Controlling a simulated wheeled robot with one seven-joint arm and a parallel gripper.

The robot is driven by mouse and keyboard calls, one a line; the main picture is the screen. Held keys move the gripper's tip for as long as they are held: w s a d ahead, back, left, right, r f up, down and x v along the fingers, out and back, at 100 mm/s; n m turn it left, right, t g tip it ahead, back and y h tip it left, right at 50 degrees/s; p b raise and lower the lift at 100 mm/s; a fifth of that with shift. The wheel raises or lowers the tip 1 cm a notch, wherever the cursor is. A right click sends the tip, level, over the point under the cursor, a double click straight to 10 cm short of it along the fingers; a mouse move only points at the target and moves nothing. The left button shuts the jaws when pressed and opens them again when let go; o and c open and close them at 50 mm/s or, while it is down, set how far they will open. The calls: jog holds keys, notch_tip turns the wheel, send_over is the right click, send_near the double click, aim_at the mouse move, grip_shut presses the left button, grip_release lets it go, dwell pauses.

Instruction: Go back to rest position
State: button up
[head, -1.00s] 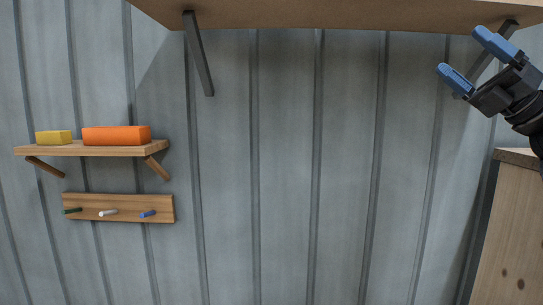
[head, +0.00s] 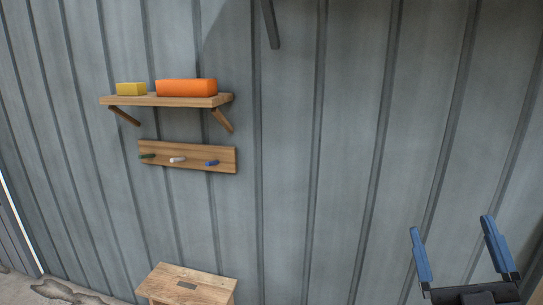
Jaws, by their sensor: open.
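My gripper (head: 452,236) is at the lower right of the head view. Its two blue fingers point up and stand well apart, with nothing between them. Only the dark gripper body shows below the fingers; most of my arm is out of view. The grey ribbed wall lies behind the gripper, and nothing is seen touching it.
A small wooden shelf (head: 170,100) on the wall at left holds a yellow block (head: 131,89) and an orange block (head: 187,88). Below it is a peg board (head: 187,167) with green, white and blue pegs. A wooden stool (head: 188,286) stands at the bottom.

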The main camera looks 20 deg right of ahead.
jog(key=s+a+f+m+g+y, duration=0.25)
jog(key=s+a+f+g, duration=0.25)
jog(key=s+a+f, duration=0.5)
jog(key=s+a+f+g+y, duration=0.1)
jog(key=s+f+g+y, duration=0.1)
jog(key=s, duration=0.5)
jog(key=s+a+f+g+y, duration=0.1)
jog(key=s+a+f+g, duration=0.1)
jog(key=s, duration=0.6)
jog(key=shift+f+m+g+y, duration=0.4)
jog(key=shift+f+g, duration=0.3)
jog(key=shift+f, duration=0.2)
jog(key=shift+a, duration=0.1)
